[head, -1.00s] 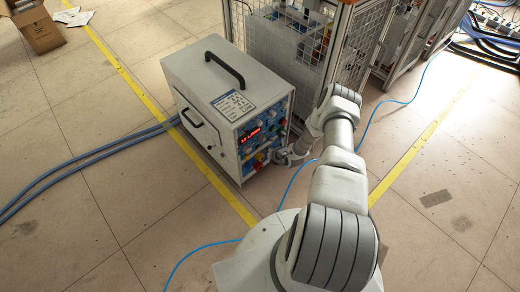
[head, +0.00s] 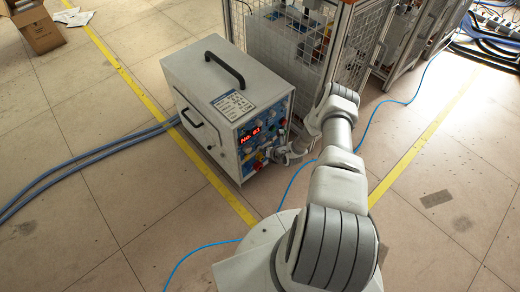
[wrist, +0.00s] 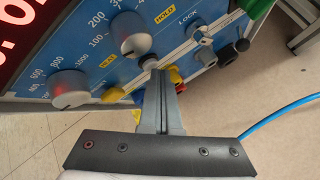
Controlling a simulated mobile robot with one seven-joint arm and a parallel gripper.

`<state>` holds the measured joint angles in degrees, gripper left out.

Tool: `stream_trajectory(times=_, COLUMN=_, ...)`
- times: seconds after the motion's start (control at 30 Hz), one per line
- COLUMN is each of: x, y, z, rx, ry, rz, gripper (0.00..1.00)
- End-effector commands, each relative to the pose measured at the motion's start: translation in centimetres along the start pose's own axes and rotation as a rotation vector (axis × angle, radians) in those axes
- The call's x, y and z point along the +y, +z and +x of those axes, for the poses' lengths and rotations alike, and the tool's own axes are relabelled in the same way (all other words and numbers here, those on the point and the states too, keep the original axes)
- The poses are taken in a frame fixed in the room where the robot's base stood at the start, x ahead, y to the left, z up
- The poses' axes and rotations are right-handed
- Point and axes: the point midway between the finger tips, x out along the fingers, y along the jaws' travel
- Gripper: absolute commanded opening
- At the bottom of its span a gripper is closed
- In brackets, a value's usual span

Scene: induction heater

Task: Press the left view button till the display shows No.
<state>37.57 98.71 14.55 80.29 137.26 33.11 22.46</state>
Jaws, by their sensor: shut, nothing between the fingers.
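The induction heater (head: 215,105) is a white box with a black handle and a blue control panel. Its red display (head: 250,137) is lit, with characters too small to read surely; a cut-off part of the display (wrist: 28,25) shows large red digits in the wrist view. My gripper (head: 284,158) is at the panel's lower right. In the wrist view my gripper (wrist: 160,75) is shut and empty, its tips at a round grey button (wrist: 149,62) below the large upper knob. Whether they touch it I cannot tell. I cannot read which button is the left view button.
Knobs, such as the left knob (wrist: 70,90), and yellow buttons (wrist: 113,95) crowd the panel around the fingertips. A mesh cage (head: 290,45) stands behind the heater. Blue hoses (head: 90,165) lie on the floor to the left. Floor in front is mostly clear.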

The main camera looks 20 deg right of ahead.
Motion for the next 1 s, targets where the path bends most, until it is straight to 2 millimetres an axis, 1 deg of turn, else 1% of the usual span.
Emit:
stream_trajectory(times=0.27, x=0.0, y=0.1, z=-0.1, rx=-0.002, ry=0.001, rz=0.000, gripper=0.00)
stream_trajectory(times=0.6, x=-0.8, y=-0.7, z=-1.2, rx=-0.002, ry=0.000, rz=0.000, gripper=0.00)
stream_trajectory(times=1.0, x=-1.0, y=-0.9, z=-1.4, rx=0.000, ry=0.000, rz=0.000, gripper=0.00)
